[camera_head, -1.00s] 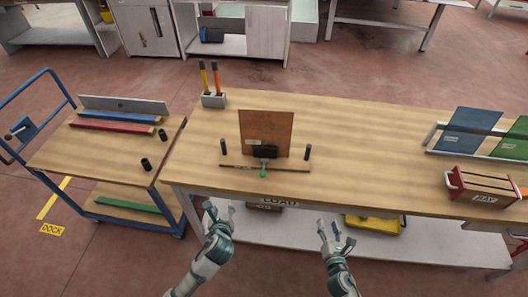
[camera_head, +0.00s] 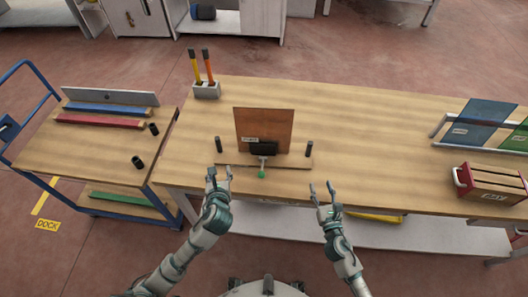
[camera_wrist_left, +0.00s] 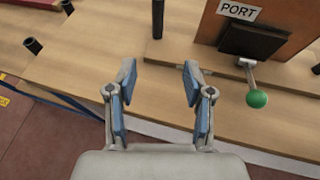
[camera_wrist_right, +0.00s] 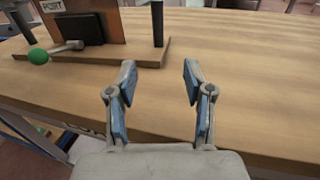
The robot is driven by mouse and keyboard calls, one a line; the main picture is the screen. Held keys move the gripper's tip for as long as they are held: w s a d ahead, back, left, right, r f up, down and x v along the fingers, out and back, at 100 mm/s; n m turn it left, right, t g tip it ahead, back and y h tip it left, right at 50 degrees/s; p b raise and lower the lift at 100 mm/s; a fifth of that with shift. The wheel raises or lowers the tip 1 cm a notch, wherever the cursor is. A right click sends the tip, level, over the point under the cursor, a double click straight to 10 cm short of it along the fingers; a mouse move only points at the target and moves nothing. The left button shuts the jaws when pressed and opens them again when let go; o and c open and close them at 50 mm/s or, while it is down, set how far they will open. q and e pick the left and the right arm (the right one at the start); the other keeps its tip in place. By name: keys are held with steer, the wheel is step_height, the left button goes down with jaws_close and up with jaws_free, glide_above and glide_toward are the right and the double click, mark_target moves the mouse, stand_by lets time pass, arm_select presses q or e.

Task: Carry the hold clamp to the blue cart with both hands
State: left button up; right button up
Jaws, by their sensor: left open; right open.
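The hold clamp is a wooden base (camera_head: 292,161) near the workbench's front edge, with a black clamp block (camera_head: 263,148), a green-knobbed lever (camera_head: 261,174) and a black post at each end. A brown plate (camera_head: 264,124) labelled PORT stands upright at the block. My left gripper (camera_head: 218,172) is open and empty, just in front of the base's left end; the left wrist view shows the knob (camera_wrist_left: 257,99) to its right. My right gripper (camera_head: 321,187) is open and empty, in front and right of the base's right end (camera_wrist_right: 150,52). The blue cart (camera_head: 75,154) stands left of the bench.
The cart top carries a blue bar, a red bar (camera_head: 98,121), a grey rail and two black posts (camera_head: 138,162). On the bench stand a tool holder (camera_head: 206,91) at back left, a red-ended crate (camera_head: 490,182) and a panel rack (camera_head: 470,124) at right. Bench space right of the clamp is clear.

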arm_select(q)
glide_toward(219, 148)
steer(key=x, duration=0.5)
steer(key=shift+a+f, duration=0.15)
steer(key=shift+a, duration=0.15)
arm_select(e)
glide_toward(310, 151)
steer(key=w, duration=0.1)
steer(key=w+a, duration=0.1)
steer(key=w, duration=0.3)
steer(key=shift+a+f, duration=0.15)
steer(key=shift+a, duration=0.2)
arm_select(q)
steer(key=x, duration=0.4)
steer(key=d+x, duration=0.1)
steer(key=x, duration=0.1)
arm_select(e)
steer(key=w, duration=0.6)
steer(key=shift+f, duration=0.1)
arm_select(q)
steer(key=shift+w+a, duration=0.1)
steer(key=shift+a, duration=0.1)
arm_select(e)
steer(key=shift+w+a, duration=0.1)
steer(key=shift+a, duration=0.15)
steer(key=shift+a, duration=0.1)
